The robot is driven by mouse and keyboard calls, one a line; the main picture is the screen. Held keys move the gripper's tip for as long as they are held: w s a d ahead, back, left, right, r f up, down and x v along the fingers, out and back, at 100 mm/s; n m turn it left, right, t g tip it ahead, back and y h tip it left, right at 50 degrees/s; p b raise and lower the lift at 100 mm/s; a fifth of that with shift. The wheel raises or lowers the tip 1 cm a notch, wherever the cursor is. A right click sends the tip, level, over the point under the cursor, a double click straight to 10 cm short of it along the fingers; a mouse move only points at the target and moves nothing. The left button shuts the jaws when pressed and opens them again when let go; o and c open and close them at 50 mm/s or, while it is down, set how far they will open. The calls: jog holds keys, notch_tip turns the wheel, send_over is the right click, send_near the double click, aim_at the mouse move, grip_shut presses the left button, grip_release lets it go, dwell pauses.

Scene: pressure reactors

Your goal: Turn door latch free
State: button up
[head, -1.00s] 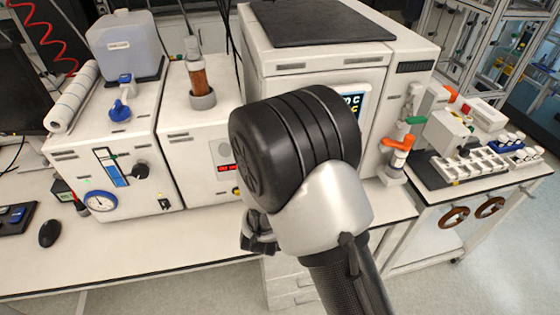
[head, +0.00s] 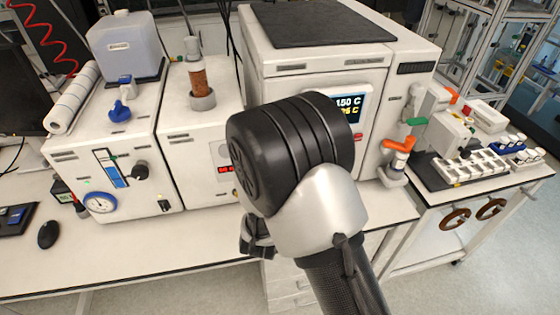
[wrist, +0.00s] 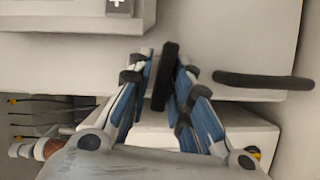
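The door latch (wrist: 165,75) is a black upright bar, slightly tilted, in the middle of the wrist view. My gripper (wrist: 165,65) has its blue and grey fingers drawn in on both sides of this bar, and they look closed on it. In the head view my gripper (head: 257,237) shows only partly below my black wrist joint, which hides the latch and much of the front of the oven-like instrument (head: 380,80).
In the wrist view a black horizontal handle (wrist: 263,80) sits on the pale front right of my fingers. An orange-handled valve (head: 398,145) and a vial rack (head: 470,165) are right. The front bench is mostly clear.

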jog(key=shift+o, duration=0.9)
jog(key=shift+s, duration=0.1)
jog(key=shift+f, duration=0.1)
jog(key=s+a, duration=0.1)
jog(key=s, duration=1.1)
jog(key=shift+r, duration=0.4)
jog(key=shift+w+a, duration=0.1)
